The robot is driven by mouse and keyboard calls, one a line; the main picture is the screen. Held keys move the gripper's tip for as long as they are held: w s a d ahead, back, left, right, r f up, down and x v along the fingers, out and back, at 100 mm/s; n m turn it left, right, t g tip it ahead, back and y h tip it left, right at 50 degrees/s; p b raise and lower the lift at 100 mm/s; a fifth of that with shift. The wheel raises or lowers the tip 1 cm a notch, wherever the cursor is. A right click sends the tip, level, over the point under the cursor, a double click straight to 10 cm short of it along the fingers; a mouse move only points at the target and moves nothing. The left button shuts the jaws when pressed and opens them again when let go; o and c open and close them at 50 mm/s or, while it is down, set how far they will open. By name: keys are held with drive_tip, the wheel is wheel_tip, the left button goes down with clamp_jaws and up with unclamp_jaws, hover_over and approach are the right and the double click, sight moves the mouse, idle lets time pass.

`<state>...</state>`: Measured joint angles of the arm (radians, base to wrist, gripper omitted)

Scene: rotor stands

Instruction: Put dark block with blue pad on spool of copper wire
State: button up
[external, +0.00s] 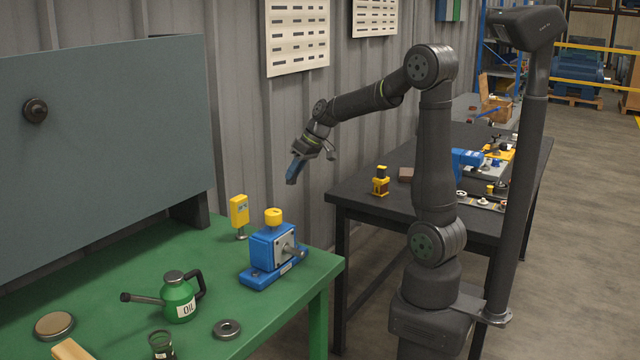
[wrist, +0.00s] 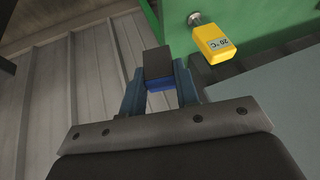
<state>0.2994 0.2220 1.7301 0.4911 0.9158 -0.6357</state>
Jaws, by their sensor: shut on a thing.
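My gripper (external: 297,170) hangs in the air near the corrugated wall, above and behind the right end of the green bench. In the wrist view, its two bluish fingers are shut on the dark block (wrist: 157,61), which has a blue pad (wrist: 160,86) on the side nearer the camera. In the external view the block is too small to tell apart from the fingers. I cannot make out a spool of copper wire for sure in either view.
The green bench (external: 130,245) holds a blue device with a yellow cap (external: 268,252), a yellow gauge (external: 239,212), an oil can (external: 178,298), a bearing ring (external: 227,329) and a round tin (external: 53,325). A dark table (external: 352,200) with several parts stands right. A gap separates them.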

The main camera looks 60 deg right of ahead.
drive_tip(key=w+a+n, duration=0.1)
drive_tip(key=w+a, duration=0.2)
drive_tip(key=a, duration=0.1)
drive_tip(key=w+a+r+n, duration=0.1)
drive_tip(key=w+a, duration=0.2)
drive_tip(key=a, duration=0.1)
drive_tip(key=w+a+r+n+g, duration=0.1)
drive_tip(key=w+a+n, duration=0.1)
drive_tip(key=w+a, duration=0.1)
drive_tip(key=shift+w+a+y, duration=0.25)
drive_tip(key=shift+a+y, duration=0.05)
drive_tip(key=shift+a, duration=0.45)
drive_tip(key=w+a+n, duration=0.3)
drive_tip(key=w+a, duration=0.1)
drive_tip(key=a, duration=0.8)
drive_tip(key=n+g+y, duration=0.1)
drive_tip(key=n+g, duration=0.1)
drive_tip(key=n, duration=0.3)
hover_over(101, 322)
drive_tip(key=d, duration=0.2)
drive_tip(key=f, duration=0.8)
drive_tip(key=s+f, duration=0.1)
drive_tip(key=f, duration=0.4)
drive_tip(key=shift+f, duration=2.05)
drive_tip(key=shift+f, duration=0.15)
